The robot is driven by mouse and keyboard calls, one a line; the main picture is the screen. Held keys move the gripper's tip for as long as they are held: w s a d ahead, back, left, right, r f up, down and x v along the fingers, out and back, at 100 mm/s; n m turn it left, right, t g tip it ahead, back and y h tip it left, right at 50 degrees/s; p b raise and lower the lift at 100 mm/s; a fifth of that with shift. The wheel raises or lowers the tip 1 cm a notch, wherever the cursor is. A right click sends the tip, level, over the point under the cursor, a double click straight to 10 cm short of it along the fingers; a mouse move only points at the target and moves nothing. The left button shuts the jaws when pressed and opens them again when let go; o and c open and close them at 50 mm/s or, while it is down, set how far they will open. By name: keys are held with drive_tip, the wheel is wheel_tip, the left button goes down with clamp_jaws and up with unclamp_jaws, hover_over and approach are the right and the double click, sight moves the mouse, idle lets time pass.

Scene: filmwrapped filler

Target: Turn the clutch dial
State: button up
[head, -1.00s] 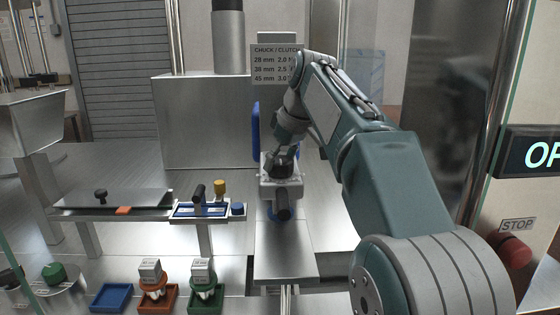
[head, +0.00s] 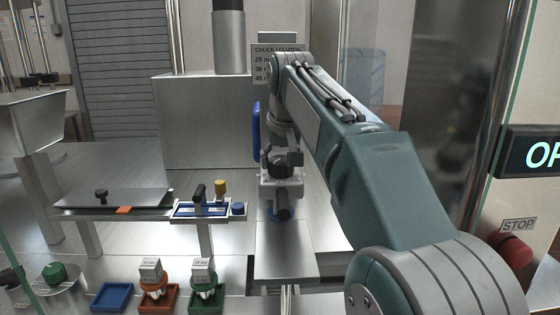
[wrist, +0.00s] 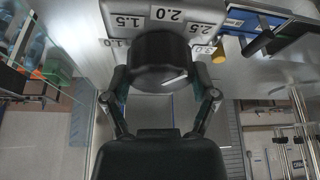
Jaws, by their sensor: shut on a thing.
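The black clutch dial (wrist: 160,52) fills the top middle of the wrist view, with a short pale mark on its lower right edge. A light scale plate (wrist: 193,15) behind it reads 1.0, 1.5, 2.0 and 2.5, partly covered by the dial. My gripper (wrist: 160,78) has one finger on each side of the dial and is shut on it. In the head view my gripper (head: 281,158) reaches down to the machine's grey head from above. The dial cannot be told clearly from the gripper there.
A chuck/clutch chart (head: 265,62) hangs behind my arm, partly hidden. To the left stand a blue-edged tray (head: 200,210), a metal plate (head: 110,198) and coloured holders with blocks (head: 204,281). A red stop button (head: 514,250) is at the right.

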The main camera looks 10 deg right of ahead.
drive_tip(key=shift+f+m+h, duration=0.15)
drive_tip(key=shift+m+h, duration=0.15)
drive_tip(key=shift+m, duration=0.3)
drive_tip(key=o, duration=1)
drive_tip(key=shift+v, duration=6)
drive_tip(key=shift+w, duration=0.1)
